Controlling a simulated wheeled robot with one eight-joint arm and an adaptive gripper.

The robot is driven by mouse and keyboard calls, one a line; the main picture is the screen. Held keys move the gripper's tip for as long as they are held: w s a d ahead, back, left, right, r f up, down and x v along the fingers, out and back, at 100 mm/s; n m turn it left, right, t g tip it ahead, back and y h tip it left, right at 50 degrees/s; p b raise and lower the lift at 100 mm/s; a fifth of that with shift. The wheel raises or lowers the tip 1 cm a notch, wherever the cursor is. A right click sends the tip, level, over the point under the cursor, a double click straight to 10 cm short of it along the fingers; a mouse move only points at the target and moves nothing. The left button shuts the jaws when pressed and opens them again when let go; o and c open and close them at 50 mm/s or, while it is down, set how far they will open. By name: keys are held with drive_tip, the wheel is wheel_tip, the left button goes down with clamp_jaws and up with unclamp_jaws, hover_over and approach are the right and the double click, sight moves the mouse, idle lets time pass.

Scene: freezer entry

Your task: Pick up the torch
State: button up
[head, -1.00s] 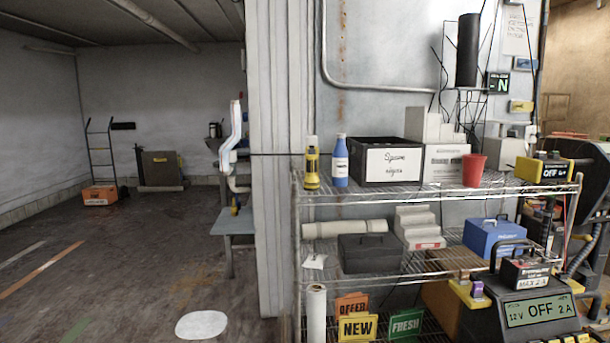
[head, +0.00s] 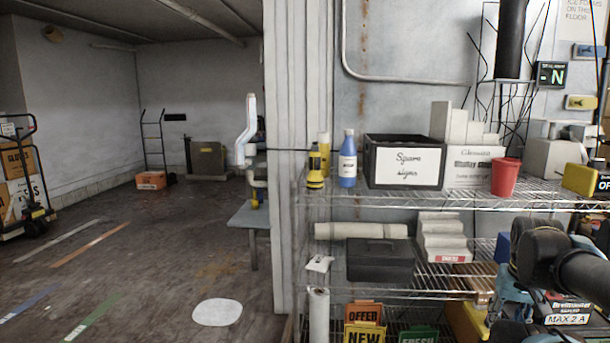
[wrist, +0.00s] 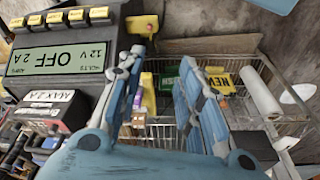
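The torch (head: 314,166), yellow and black, stands upright on the top wire shelf (head: 430,201) near its left end in the head view. A yellow cylinder (head: 324,146) stands just behind it, and a blue bottle (head: 347,160) stands close on its right. I do not make out the torch in the wrist view. My gripper (wrist: 162,60) has its two blue fingers spread with a gap between them, empty. It is low in front of the shelving, well apart from the torch. My arm shows at the lower right of the head view.
A black box of signs (head: 374,178) and a red cup (head: 505,177) stand farther right on the shelf. A battery charger (wrist: 65,55) is close at the left of the wrist view. Lower shelves hold a dark case (head: 378,262) and signs. Floor at left is mostly clear.

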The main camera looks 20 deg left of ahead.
drive_tip(key=shift+o, duration=0.3)
drive_tip(key=shift+w+d, duration=0.1)
drive_tip(key=o, duration=0.4)
drive_tip(key=shift+r, duration=0.2)
drive_tip(key=shift+o, duration=0.3)
drive_tip(key=w+a+r+n+t+y, duration=0.1)
drive_tip(key=w+a+r+n+y, duration=0.1)
drive_tip(key=w+a+r, duration=0.5)
drive_tip(key=shift+w+a+r+n+t, duration=0.25)
drive_tip(key=shift+a+r+n+t, duration=0.15)
drive_tip(key=shift+a+n, duration=0.4)
wheel_tip(320, 180, up, 28)
drive_tip(key=n+t+y, duration=0.2)
drive_tip(key=n+y, duration=0.7)
drive_tip(key=y, duration=0.1)
hover_over(315, 167)
drive_tip(key=s+d, duration=0.3)
drive_tip(key=d, duration=0.8)
drive_tip(key=x, duration=1.7)
drive_tip(key=shift+s+a, duration=0.15)
drive_tip(key=shift+a, duration=0.35)
